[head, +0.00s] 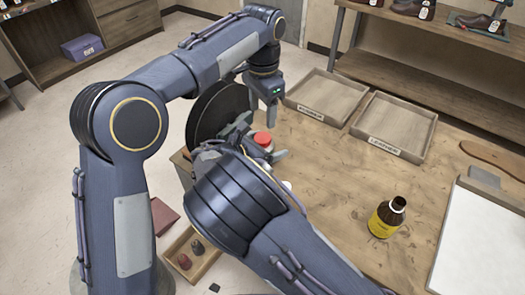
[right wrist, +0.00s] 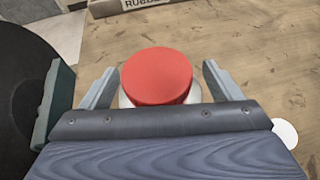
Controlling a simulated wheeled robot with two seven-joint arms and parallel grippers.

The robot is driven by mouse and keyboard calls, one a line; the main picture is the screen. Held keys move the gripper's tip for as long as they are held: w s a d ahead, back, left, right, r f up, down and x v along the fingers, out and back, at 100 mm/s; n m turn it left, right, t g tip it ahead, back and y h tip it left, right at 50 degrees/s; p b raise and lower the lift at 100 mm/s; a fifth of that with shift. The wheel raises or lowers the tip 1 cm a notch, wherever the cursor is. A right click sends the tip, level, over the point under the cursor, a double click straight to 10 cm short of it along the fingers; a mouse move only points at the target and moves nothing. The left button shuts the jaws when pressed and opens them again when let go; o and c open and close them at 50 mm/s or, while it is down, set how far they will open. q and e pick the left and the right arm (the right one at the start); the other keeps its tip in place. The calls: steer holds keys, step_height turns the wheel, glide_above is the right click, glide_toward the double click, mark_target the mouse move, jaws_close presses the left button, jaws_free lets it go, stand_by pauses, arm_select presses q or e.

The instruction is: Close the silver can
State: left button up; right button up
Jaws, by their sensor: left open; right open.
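A can with a red top (head: 263,139) stands on the wooden table near the black disc. In the right wrist view the red top (right wrist: 157,76) covers most of a pale silver-white body, and only its rim shows below. My right gripper (head: 258,146) is open, with one finger on each side of the can; I cannot tell whether they touch it. It also shows in the right wrist view (right wrist: 160,85). My left gripper (head: 262,112) hangs open above and behind the can. A small white round thing (right wrist: 285,132) lies right of the can, partly hidden.
A large black disc (head: 217,112) stands left of the can. Two labelled wooden trays (head: 402,151) lie at the back. The table's middle is clear.

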mark_target(262, 138)
steer(key=shift+c, duration=0.5)
steer(key=c, duration=1.7)
arm_select(q)
steer(key=shift+s+f+n, duration=0.1)
steer(key=shift+f+n, duration=0.1)
steer(key=shift+n, duration=0.6)
arm_select(e)
jaws_close()
arm_select(q)
steer(key=n, duration=0.2)
steer(key=shift+r+n, duration=0.2)
steer(key=shift+n, duration=0.2)
steer(key=shift+f, duration=4)
steer(key=c, duration=1)
steer(key=m, duration=0.6)
steer(key=shift+m, duration=0.4)
